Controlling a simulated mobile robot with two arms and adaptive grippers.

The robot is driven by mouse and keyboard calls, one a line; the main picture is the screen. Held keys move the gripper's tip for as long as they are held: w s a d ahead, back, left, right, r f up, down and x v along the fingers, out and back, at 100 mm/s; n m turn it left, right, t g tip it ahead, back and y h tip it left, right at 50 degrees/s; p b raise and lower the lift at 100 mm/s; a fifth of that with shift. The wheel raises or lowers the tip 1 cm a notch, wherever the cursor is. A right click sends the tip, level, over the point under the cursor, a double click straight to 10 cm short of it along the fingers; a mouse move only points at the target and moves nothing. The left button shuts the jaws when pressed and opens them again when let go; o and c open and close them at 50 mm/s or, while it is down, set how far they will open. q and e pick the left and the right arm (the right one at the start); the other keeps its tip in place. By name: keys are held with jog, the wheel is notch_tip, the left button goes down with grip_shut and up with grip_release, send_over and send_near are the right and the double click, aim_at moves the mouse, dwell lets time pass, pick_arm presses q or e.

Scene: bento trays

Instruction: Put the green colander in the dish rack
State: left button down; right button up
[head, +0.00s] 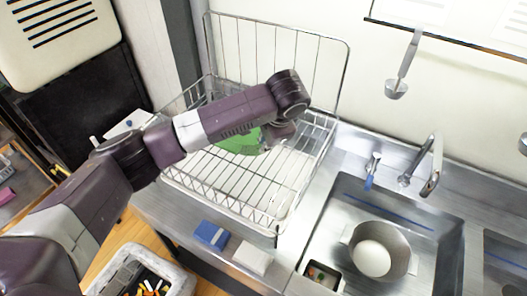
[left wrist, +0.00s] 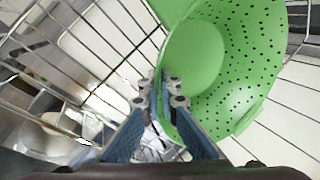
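The green colander (head: 240,143) is inside the wire dish rack (head: 224,176), partly hidden by my left arm in the head view. In the left wrist view the colander (left wrist: 232,70) shows its perforated wall, tilted, with rack wires around it. My left gripper (left wrist: 163,92) has its blue fingers closed together at the colander's rim, with the rim between the tips. In the head view the gripper is mostly hidden behind my arm's end. I cannot tell whether the colander rests on the rack floor. My right gripper is in neither view.
A sink (head: 335,215) to the right of the rack holds a metal pot (head: 399,262). A blue sponge (head: 211,236) and a white block (head: 252,258) lie on the counter in front. A faucet (head: 431,181) stands behind the sink. A ladle (head: 397,88) hangs on the wall.

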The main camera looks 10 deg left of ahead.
pick_arm(q)
jog(key=shift+f, duration=0.3)
notch_tip(320, 180, down, 3)
jog(key=shift+d+f+p, duration=0.1)
jog(key=shift+f+p, duration=0.1)
jog(key=shift+p, duration=0.5)
jog(key=shift+f, duration=0.45)
jog(key=c, duration=2.2)
grip_release()
jog(key=shift+c, duration=0.2)
jog(key=shift+o, duration=0.4)
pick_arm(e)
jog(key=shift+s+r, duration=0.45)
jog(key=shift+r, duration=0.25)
